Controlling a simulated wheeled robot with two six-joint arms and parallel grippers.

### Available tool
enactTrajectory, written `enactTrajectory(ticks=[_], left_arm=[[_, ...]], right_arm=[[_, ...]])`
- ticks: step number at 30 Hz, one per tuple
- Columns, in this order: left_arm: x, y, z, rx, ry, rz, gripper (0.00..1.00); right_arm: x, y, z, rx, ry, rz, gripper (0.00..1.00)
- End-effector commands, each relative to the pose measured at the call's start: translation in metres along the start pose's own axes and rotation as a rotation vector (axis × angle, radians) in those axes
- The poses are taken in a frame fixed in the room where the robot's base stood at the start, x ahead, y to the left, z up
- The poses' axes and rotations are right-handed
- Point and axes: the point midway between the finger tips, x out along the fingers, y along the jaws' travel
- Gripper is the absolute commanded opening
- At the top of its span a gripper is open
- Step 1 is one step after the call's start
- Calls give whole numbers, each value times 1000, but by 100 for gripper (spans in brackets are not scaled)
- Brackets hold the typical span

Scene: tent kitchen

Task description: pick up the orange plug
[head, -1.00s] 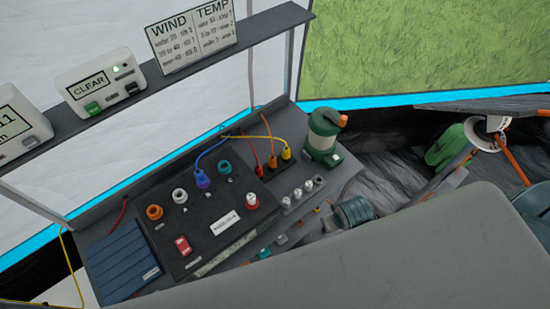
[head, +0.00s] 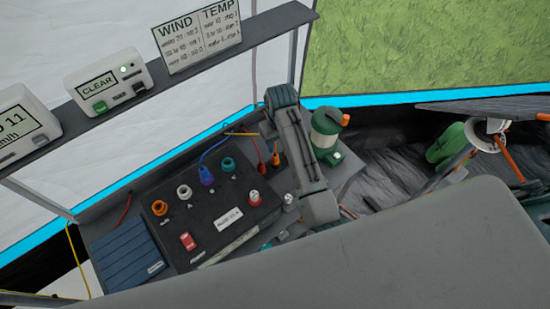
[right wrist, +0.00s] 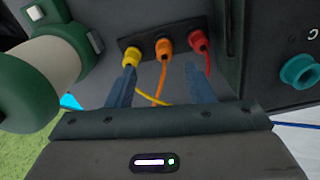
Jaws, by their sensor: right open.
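The orange plug (right wrist: 163,48) sits upright in the middle socket of a dark strip (right wrist: 148,45), with an orange cable. In the head view the orange plug (head: 275,159) shows just left of my right arm. A yellow plug (right wrist: 131,57) and a red plug (right wrist: 199,42) flank it; the red plug (head: 262,168) also shows in the head view. My right gripper (right wrist: 158,85) is open and empty, its fingers pointing towards the strip, one on each side of the orange cable. In the head view my right gripper (head: 269,125) is partly hidden. My left gripper is out of view.
A green and white lantern (head: 325,133) stands close to the right of my arm. A black control box (head: 230,205) with knobs and a blue cable lies to the left. A shelf (head: 190,75) with displays runs above the bench.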

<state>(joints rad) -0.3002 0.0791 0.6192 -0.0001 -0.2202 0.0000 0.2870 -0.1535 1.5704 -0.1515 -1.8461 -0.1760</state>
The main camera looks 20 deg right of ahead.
Motion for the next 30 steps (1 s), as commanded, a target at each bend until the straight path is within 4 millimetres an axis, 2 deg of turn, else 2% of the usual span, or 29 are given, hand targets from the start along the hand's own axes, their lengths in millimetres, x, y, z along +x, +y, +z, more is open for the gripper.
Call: enactTrajectory(ticks=[4,12,20,30], left_arm=[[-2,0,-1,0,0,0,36],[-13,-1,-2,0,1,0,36],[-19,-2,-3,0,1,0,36],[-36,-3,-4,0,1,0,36]], right_arm=[[0,-5,-11,-14,-14,-4,48],[40,-5,-11,-15,-16,-5,48],[57,-5,-12,-14,-14,-5,48],[96,-5,-17,-14,-14,-4,48]])
